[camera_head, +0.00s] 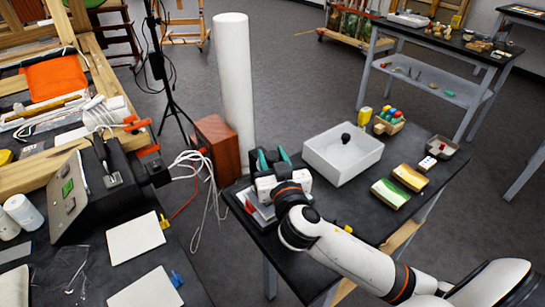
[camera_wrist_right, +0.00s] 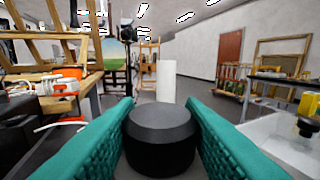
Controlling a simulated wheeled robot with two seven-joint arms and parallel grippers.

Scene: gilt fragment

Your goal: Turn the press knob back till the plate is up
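The press stands at the near left corner of the dark table, mostly hidden by my right gripper (camera_head: 272,159). A pale edge of the press (camera_head: 259,213) and a little red show beneath the gripper. In the right wrist view, the round black press knob (camera_wrist_right: 160,140) sits between the two teal fingers of my right gripper (camera_wrist_right: 160,120). Both fingers lie against its sides, so the gripper appears shut on it. The plate's height cannot be made out. My left gripper is not in view.
A white tub (camera_head: 343,154) with a black knob-like thing in it stands right of the press. Yellow and green blocks (camera_head: 391,192) lie to its right. A wooden box (camera_head: 216,143) and a tall white column (camera_head: 234,80) stand behind. Loose white cables (camera_head: 197,185) hang at the left.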

